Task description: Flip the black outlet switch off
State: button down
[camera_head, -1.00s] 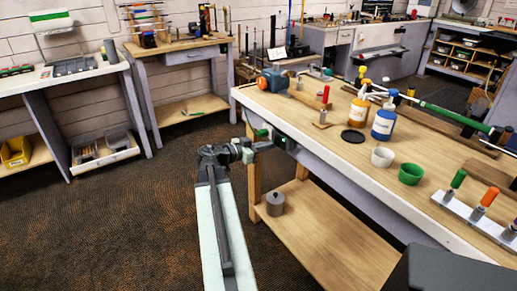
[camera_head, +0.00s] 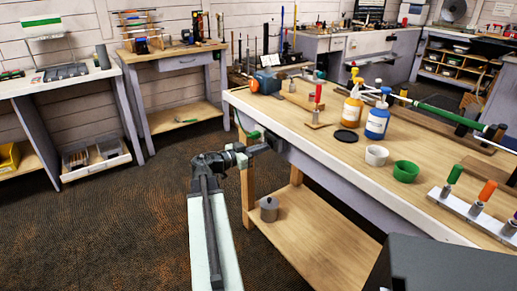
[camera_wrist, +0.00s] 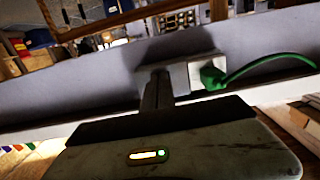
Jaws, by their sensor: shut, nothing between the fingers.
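A pale outlet plate (camera_wrist: 196,72) is on the side of the workbench in the wrist view, with a green plug (camera_wrist: 212,77) and a green cable running right. The plug also shows in the head view (camera_head: 253,135), just above my gripper. My gripper (camera_head: 267,146) is shut and empty, at the bench's front side near its left corner. In the wrist view its closed fingers (camera_wrist: 158,88) reach up to the left part of the plate and overlap it. I cannot make out the black switch; the fingers may cover it. Contact cannot be told.
The workbench top (camera_head: 330,160) holds bottles, a white cup (camera_head: 376,155), a green bowl (camera_head: 405,171) and tools. A grey pot (camera_head: 269,209) sits on its lower shelf (camera_head: 310,235). The floor to the left (camera_head: 120,230) is clear.

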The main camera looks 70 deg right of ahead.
jog(key=shift+d+r, duration=0.15)
jog(key=shift+d, duration=0.05)
jog(key=f+b+v, duration=0.1)
jog(key=f+v, duration=0.2)
jog(key=v, duration=1.1)
jog(key=shift+a+b, duration=0.15)
jog(key=shift+b, duration=0.25)
